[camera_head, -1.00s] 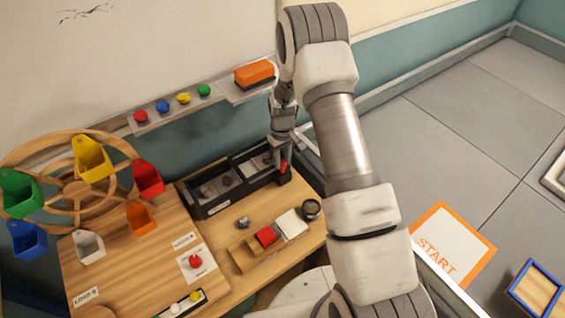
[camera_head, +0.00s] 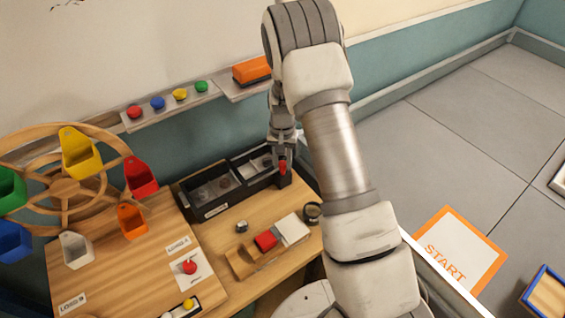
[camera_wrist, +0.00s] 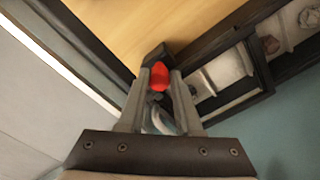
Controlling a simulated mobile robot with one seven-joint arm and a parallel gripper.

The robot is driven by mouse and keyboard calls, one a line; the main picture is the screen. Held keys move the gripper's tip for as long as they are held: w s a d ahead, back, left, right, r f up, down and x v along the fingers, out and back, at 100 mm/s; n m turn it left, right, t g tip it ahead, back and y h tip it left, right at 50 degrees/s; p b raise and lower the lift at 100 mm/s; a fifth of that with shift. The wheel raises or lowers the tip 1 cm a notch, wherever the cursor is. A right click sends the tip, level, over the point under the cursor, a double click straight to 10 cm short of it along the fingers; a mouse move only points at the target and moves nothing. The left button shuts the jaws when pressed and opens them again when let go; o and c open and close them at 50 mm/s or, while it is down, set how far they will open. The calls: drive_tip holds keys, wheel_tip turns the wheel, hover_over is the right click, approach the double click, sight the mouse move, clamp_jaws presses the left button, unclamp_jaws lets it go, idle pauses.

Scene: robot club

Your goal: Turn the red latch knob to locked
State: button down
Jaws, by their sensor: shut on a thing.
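A red knob (camera_head: 283,167) stands at the right end of the black tray (camera_head: 240,203) at the back of the wooden table. My gripper (camera_head: 283,160) points down at this end of the tray and is shut on the red knob. In the wrist view the red knob (camera_wrist: 159,76) shows between the two grey fingertips (camera_wrist: 159,82), beside the black tray's corner. The fingers partly hide it, and I cannot tell which way it is turned. Another red knob (camera_head: 190,267) sits on a white plate on the wooden board, well away from my gripper.
A wooden wheel (camera_head: 68,189) with coloured buckets stands at the left. A shelf above the tray carries coloured buttons and an orange block (camera_head: 252,71). On the table are a red block (camera_head: 265,240), a white block (camera_head: 292,229) and a dark round jar (camera_head: 312,213).

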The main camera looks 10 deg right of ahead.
sight(283, 163)
drive_tip(key=shift+w+d+r, duration=0.15)
drive_tip(key=shift+w+r, duration=0.05)
drive_tip(key=shift+w, duration=0.15)
drive_tip(key=c, duration=1)
unclamp_jaws()
drive_tip(key=o, duration=0.4)
drive_tip(key=shift+f, duration=0.1)
drive_tip(key=shift+s, duration=0.15)
wheel_tip(283, 163, up, 17)
drive_tip(key=shift+r, duration=0.2)
drive_tip(key=shift+s+r, duration=0.1)
